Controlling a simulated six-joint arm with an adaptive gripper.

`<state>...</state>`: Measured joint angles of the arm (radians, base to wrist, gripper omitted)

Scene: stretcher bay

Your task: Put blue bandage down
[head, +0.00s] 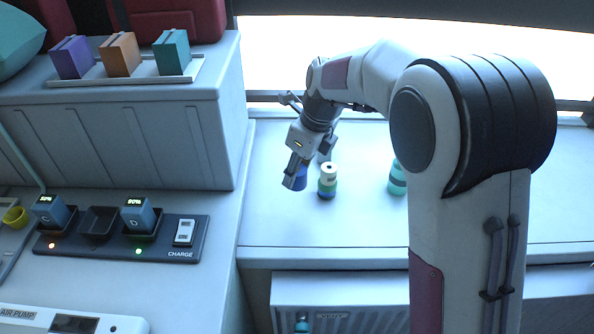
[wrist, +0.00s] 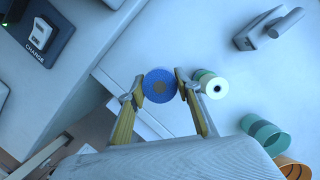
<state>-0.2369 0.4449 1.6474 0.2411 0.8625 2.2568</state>
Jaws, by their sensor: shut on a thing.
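My gripper (head: 294,174) points down over the light worktop. The blue bandage (head: 300,181) also shows in the head view, partly hidden by a finger. I cannot tell whether its underside touches the worktop. Just to its right stands an upright stack of rolls (head: 328,181) with a cream top, green middle and dark blue bottom. The stack's cream top (wrist: 215,88) lies close beside the right finger in the wrist view.
A teal roll stack (head: 397,180) stands farther right, partly behind my arm. An orange roll (wrist: 292,167) shows at the wrist view's lower right. A grey fixture (wrist: 268,27) rises nearby. The charger strip (head: 120,237) and a raised cabinet (head: 120,130) lie left.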

